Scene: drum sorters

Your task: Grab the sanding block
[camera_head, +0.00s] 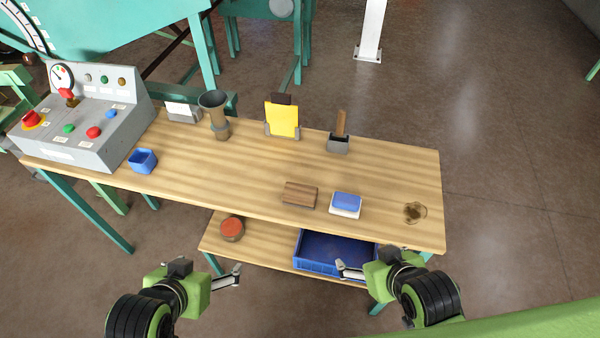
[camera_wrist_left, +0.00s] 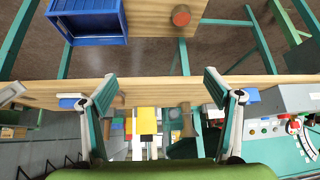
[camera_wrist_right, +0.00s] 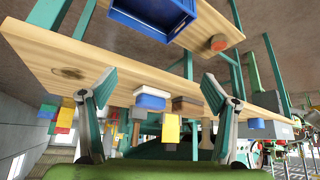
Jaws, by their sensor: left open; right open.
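A brown wooden block (camera_head: 299,195), which looks like the sanding block, lies flat near the front edge of the upper tabletop. It also shows in the right wrist view (camera_wrist_right: 187,105). A blue block with a white base (camera_head: 346,204) lies just right of it, apart from it. My left gripper (camera_head: 237,275) is open and empty, in front of and below the tabletop, left of the wooden block. My right gripper (camera_head: 340,268) is open and empty, in front of the table near the blue crate. Neither gripper touches a block.
A lower shelf (camera_head: 268,251) holds a blue crate (camera_head: 318,268) and a red-topped tin (camera_head: 232,228). A dark stain (camera_head: 414,212) marks the right end.

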